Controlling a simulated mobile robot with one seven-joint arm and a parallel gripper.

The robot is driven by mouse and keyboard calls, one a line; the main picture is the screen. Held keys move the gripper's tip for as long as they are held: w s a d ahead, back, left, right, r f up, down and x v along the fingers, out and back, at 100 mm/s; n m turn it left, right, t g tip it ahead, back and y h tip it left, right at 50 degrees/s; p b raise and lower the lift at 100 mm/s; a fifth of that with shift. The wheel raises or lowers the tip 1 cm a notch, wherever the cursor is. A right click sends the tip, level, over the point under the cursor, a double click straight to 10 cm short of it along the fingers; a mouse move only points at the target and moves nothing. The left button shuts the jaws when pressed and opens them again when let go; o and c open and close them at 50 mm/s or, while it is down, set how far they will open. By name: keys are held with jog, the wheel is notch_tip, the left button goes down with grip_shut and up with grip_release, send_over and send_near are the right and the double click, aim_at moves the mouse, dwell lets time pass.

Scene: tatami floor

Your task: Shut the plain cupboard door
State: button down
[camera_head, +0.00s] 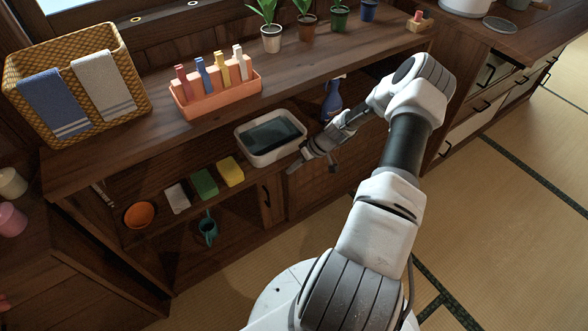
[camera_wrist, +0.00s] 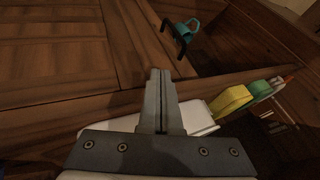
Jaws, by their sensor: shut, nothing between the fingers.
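A plain wooden cupboard door (camera_head: 275,200) shows as a narrow upright strip with a black handle, beside the open lower compartment. In the wrist view the plain door (camera_wrist: 122,40) has its dark bar handle (camera_wrist: 176,40) at its right edge, by the opening. A patterned panel (camera_head: 325,188) lies right of the plain door in the head view. My gripper (camera_head: 292,169) is shut and empty, in front of the cupboard near the shelf edge and above the plain door. Its shut fingers (camera_wrist: 161,75) point towards the door in the wrist view, apart from the handle.
The shelf above holds a white tub (camera_head: 245,153), a yellow sponge (camera_head: 230,171), a green sponge (camera_head: 204,183), an orange bowl (camera_head: 139,215) and a blue spray bottle (camera_head: 331,100). Open tatami floor (camera_head: 500,210) lies to the right.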

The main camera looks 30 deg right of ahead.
jog(key=w+a+f+b, duration=0.2)
jog(key=a+f, duration=0.4)
jog(key=shift+a, duration=0.3)
jog(key=shift+a, duration=0.1)
